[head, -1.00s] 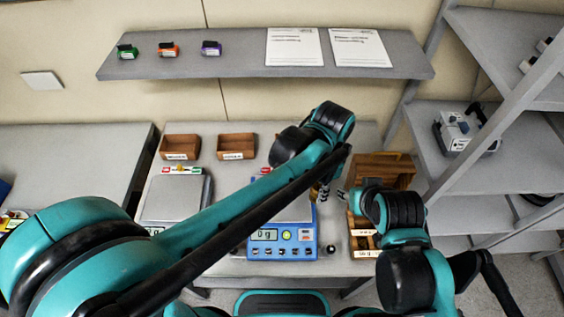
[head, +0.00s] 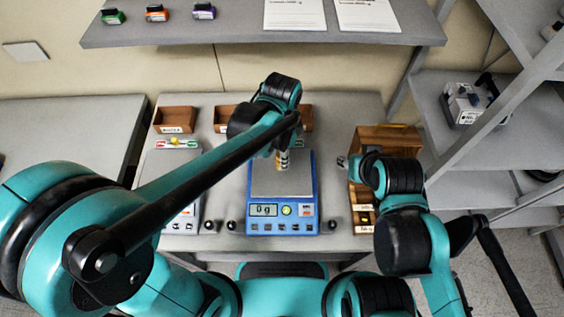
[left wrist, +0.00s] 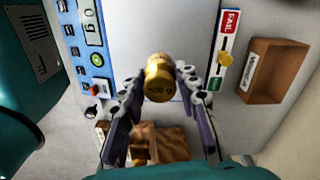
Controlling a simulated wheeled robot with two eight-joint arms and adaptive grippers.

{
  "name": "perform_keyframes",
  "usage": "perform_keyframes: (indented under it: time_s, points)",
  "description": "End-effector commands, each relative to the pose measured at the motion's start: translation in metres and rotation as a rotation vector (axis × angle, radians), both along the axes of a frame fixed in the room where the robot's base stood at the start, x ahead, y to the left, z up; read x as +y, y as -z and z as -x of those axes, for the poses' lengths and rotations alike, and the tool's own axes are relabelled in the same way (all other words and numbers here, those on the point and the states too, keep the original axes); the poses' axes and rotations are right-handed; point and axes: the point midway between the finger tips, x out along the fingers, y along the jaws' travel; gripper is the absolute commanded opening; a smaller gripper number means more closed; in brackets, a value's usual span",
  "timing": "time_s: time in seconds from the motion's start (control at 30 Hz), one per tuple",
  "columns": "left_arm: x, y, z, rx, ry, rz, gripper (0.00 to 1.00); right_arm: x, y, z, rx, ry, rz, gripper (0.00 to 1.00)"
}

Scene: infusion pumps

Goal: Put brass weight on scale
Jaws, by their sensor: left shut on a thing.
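The brass weight (left wrist: 159,77) is a gold cylinder held between the fingers of my left gripper (left wrist: 160,92) in the left wrist view. In the head view my left gripper (head: 283,158) hangs over the grey plate of the blue scale (head: 283,227), mostly hidden by my arm. The scale display (head: 264,210) reads 0 g, and the weight looks clear of the plate. The scale's panel also shows in the left wrist view (left wrist: 99,60). My right gripper (head: 343,162) barely shows beside the wooden rack, and its fingers are too small to read.
A wooden rack (head: 388,139) with compartments stands right of the scale. Small wooden bins (head: 175,120) line the back of the table. A second scale (head: 158,170) stands to the left, partly behind my arm. A wall shelf (head: 255,30) and side shelving (head: 475,165) bound the space.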

Motion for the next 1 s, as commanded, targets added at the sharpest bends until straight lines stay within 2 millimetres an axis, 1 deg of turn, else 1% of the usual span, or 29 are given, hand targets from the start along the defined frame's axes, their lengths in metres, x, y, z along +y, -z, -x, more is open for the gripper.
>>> perform_keyframes:
  time_s: [0.2,0.23,0.3,0.47,0.63,0.67,0.7,0.73,1.0]
  points:
    - [0.0,0.033,0.0,0.0,0.0,0.0,0.0,0.0,0.014,0.0,0.0,0.0,0.0,0.4]
    - [-0.001,0.036,0.0,0.0,0.0,0.0,0.0,0.0,0.015,0.0,0.0,0.0,0.0,0.4]
    - [0.0,0.038,0.0,0.0,0.0,0.0,0.0,0.0,0.015,0.0,0.0,0.0,0.0,0.4]
    - [-0.001,0.036,0.0,0.0,0.0,0.0,0.0,0.0,0.014,0.0,0.0,0.0,0.0,0.4]
    - [-0.001,0.041,0.0,0.0,0.0,0.0,0.0,0.0,0.018,0.0,0.0,0.0,0.0,0.4]
    - [-0.001,0.04,0.0,0.0,0.0,0.0,0.39,0.0,0.017,0.0,0.0,0.0,0.0,0.4]
    - [-0.001,0.039,0.0,0.0,0.0,0.0,0.5,0.0,0.016,0.0,0.0,0.0,0.0,0.4]
    - [-0.001,0.039,0.0,0.0,0.0,0.0,0.52,0.0,0.016,0.0,0.0,0.0,0.0,0.4]
    - [-0.001,0.039,0.0,0.0,0.0,0.0,0.52,0.0,0.016,0.0,0.0,0.0,0.0,0.4]
